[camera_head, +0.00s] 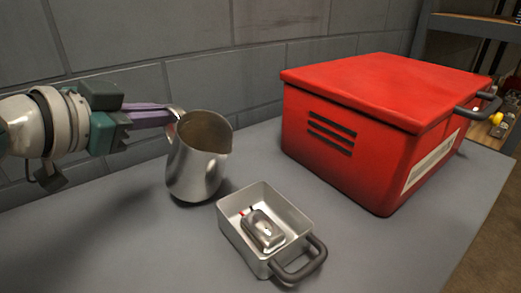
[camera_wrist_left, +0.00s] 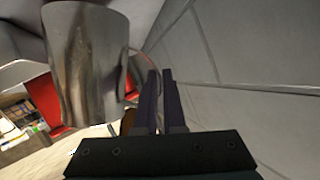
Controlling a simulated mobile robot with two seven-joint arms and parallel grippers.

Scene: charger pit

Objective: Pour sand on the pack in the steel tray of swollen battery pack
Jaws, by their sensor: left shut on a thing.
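A steel pitcher (camera_head: 196,165) with sand-coloured content at its mouth is above or on the grey table, left of the tray. It looks close to upright, with its spout to the right. My left gripper (camera_head: 168,115) is shut on the pitcher's handle. The pitcher (camera_wrist_left: 92,65) fills the upper left of the left wrist view, beside the purple fingers (camera_wrist_left: 160,100). The steel tray (camera_head: 228,226) stands right of and nearer than the pitcher. The silvery swollen battery pack (camera_head: 263,230) lies in it, with a small red part at its end. No sand shows on the pack.
A large red box (camera_head: 340,150) with a dark handle stands behind and right of the tray. A grey block wall (camera_head: 150,50) runs along the back. The table (camera_head: 120,250) is clear at the front left. A shelf (camera_head: 470,25) stands at the far right.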

